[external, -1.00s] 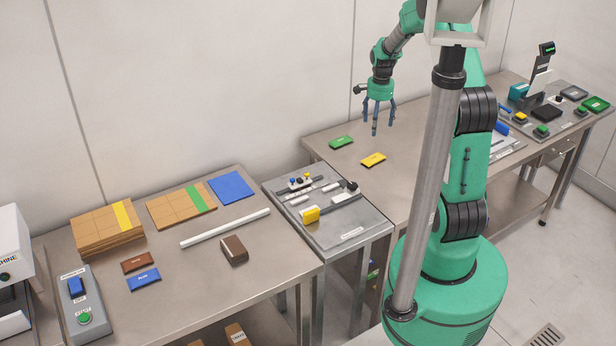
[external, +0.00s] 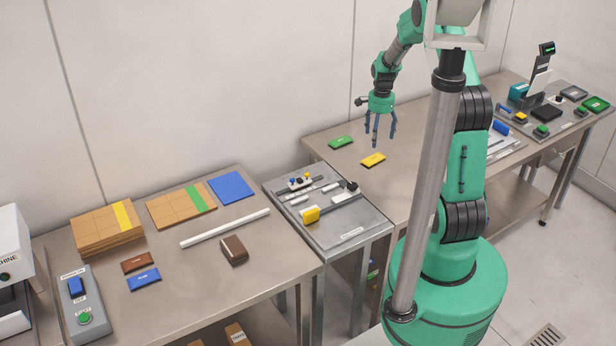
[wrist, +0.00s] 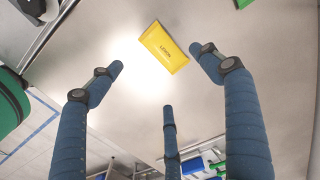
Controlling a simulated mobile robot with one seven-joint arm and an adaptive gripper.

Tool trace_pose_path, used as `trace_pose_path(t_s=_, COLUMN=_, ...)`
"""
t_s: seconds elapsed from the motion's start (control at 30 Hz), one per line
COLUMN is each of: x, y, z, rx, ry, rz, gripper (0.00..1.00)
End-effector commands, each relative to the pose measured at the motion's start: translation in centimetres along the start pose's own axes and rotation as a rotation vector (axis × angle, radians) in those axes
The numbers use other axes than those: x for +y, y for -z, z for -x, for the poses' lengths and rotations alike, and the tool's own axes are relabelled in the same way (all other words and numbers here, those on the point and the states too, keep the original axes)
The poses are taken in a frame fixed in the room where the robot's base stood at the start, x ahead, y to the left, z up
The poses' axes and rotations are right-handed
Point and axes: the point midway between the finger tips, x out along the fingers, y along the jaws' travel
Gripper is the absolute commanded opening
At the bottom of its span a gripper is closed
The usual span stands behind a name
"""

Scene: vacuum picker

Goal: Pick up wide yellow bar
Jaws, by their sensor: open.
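The wide yellow bar (external: 373,160) lies flat on the right-hand steel table. It has small dark lettering and also shows in the wrist view (wrist: 164,47), beyond the fingertips. My gripper (external: 376,138) has blue fingers, spread open and empty, pointing down just above the yellow bar. In the wrist view my gripper (wrist: 160,72) has its fingers apart, with the bar lying ahead of the gap between them. The fingers do not appear to touch the bar.
A green bar (external: 341,142) lies left of the yellow one. Cardboard stacks (external: 107,228) are on the left table. The table around the yellow bar is mostly clear.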

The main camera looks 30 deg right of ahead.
Motion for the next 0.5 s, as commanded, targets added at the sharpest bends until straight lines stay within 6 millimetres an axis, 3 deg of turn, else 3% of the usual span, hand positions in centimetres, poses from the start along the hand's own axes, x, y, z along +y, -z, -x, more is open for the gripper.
trace_pose_path(t_s=0.23, x=0.1, y=0.0, z=-3.9, rx=-0.001, ry=-0.002, rz=0.0, gripper=0.78)
trace_pose_path(t_s=0.5, x=0.0, y=0.0, z=-5.3, rx=0.0, ry=0.0, rz=0.0, gripper=0.78)
